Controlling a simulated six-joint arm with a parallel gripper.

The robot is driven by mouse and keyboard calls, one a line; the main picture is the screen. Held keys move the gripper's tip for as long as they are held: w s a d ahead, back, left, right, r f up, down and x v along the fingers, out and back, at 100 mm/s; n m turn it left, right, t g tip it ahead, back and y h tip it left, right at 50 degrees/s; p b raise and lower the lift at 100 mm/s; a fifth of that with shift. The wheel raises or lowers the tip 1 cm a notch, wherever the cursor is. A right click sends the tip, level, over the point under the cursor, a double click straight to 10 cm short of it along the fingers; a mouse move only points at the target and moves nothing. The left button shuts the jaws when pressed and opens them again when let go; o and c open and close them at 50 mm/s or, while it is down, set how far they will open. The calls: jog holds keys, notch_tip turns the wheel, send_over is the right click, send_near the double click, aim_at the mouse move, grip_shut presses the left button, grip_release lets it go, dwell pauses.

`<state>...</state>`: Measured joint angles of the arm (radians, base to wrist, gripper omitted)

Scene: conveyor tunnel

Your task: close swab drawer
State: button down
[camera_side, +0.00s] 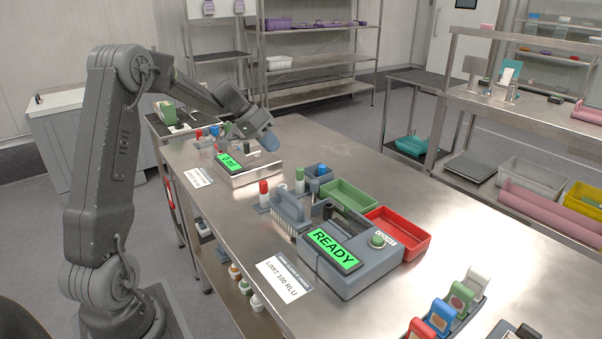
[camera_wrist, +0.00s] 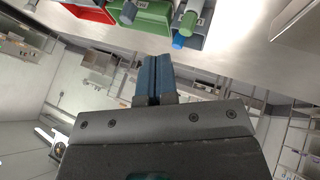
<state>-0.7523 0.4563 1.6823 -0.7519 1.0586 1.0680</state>
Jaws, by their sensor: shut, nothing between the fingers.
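A grey reader (camera_side: 345,262) with a green screen marked READY and a round green button stands on the steel bench in the side view. Its dark top recess (camera_side: 347,222) shows behind the screen; I cannot make out clearly which part is the swab drawer or how far it is open. My gripper (camera_side: 270,141) is above the bench's far part, well behind and left of the reader and apart from it. Its blue fingers (camera_wrist: 153,80) are together and empty in the wrist view. The reader is not identifiable in the wrist view.
A green bin (camera_side: 349,196), a red bin (camera_side: 421,245) and a grey-blue bin with a blue-capped item (camera_side: 320,171) stand behind the reader. A scale (camera_side: 249,172) is below my gripper.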

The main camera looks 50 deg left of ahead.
jog(key=x, duration=0.3)
jog(key=d+x, duration=0.1)
jog(key=x, duration=0.7)
jog(key=shift+d+r, duration=0.3)
jog(key=shift+r, duration=0.05)
jog(key=shift+w+d, duration=0.15)
jog(key=shift+d, duration=0.65)
jog(key=shift+d, duration=0.35)
send_near(325, 207)
jog(key=w+d+f, duration=0.2)
jog(key=w, duration=0.1)
jog(key=w+d+f, duration=0.1)
jog(key=d, duration=0.1)
jog(key=shift+w, duration=0.35)
